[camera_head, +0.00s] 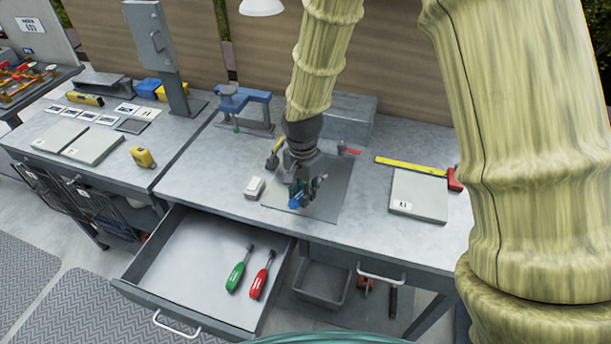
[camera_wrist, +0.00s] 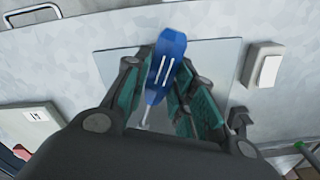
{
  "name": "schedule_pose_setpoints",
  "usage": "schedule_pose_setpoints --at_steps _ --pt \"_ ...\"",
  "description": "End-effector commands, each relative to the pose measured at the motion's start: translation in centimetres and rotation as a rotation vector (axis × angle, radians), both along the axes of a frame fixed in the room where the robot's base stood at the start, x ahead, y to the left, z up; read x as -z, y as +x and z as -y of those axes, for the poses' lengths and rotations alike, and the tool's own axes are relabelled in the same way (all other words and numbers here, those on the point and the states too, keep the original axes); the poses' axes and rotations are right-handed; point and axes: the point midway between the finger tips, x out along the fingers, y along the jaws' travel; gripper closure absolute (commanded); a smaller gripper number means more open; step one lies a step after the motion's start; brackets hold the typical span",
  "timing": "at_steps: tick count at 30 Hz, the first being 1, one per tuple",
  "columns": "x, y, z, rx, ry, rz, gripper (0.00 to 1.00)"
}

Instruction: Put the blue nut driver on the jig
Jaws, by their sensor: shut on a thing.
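The blue nut driver (camera_wrist: 165,62) is between the fingers of my gripper (camera_wrist: 166,100) in the wrist view. Its blue handle points up in that picture and its thin metal shaft runs down toward the palm. In the head view a bit of its blue handle (camera_head: 294,200) shows at my gripper (camera_head: 305,192), above the dark grey mat (camera_head: 335,187). My gripper is shut on the nut driver. A blue raised stand (camera_head: 240,98), which may be the jig, stands farther back on the bench, left of my gripper. A small green thing is by its foot.
A white box (camera_head: 254,188) sits left of the mat, and a flat grey case (camera_head: 420,196) right of it. A yellow-handled tool (camera_head: 274,155) lies behind my gripper. The open drawer (camera_head: 195,255) holds green (camera_head: 236,270) and red (camera_head: 262,275) drivers. A grey block (camera_head: 350,118) stands behind.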

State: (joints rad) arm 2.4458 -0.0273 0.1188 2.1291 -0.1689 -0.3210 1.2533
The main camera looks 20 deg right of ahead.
Motion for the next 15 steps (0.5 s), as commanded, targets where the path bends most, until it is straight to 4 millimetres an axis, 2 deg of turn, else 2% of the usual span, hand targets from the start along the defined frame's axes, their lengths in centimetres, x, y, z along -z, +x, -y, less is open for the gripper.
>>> schedule_pose_setpoints --at_steps 3,9,15 --pt "0.0 2.4 0.9 0.003 0.001 0.0 0.99" --pt "0.4 5.8 2.2 0.003 0.001 0.001 0.99" --pt "0.7 7.6 2.9 0.003 -0.001 0.001 0.99"
